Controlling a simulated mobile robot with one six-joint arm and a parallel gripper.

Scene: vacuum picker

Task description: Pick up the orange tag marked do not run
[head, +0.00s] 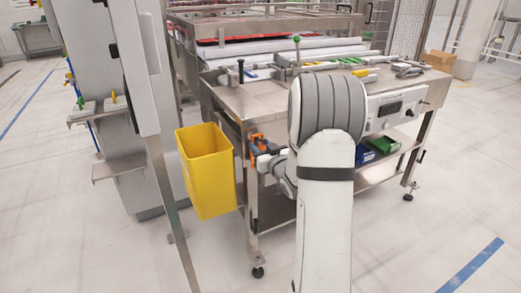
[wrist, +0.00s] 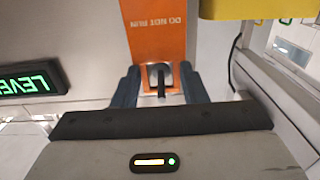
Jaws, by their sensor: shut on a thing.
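The orange tag (wrist: 157,38) is in the upper middle of the wrist view, its words "DO NOT RUN" upside down. Its lower end, with a dark slot or clip, lies between the two dark fingers of my gripper (wrist: 158,80). My gripper is shut on the tag. In the head view, an orange patch (head: 256,139) shows at my gripper (head: 263,149), beside the left end of the steel table. My own arm hides part of the wrist there. I cannot tell whether the tag still touches a support.
A yellow bin (head: 207,172) hangs just left of my gripper; its edge shows in the wrist view (wrist: 240,9). A green-lit display (wrist: 30,80) is at left there. The steel table (head: 232,98) carries tools. A grey column (head: 105,110) stands left.

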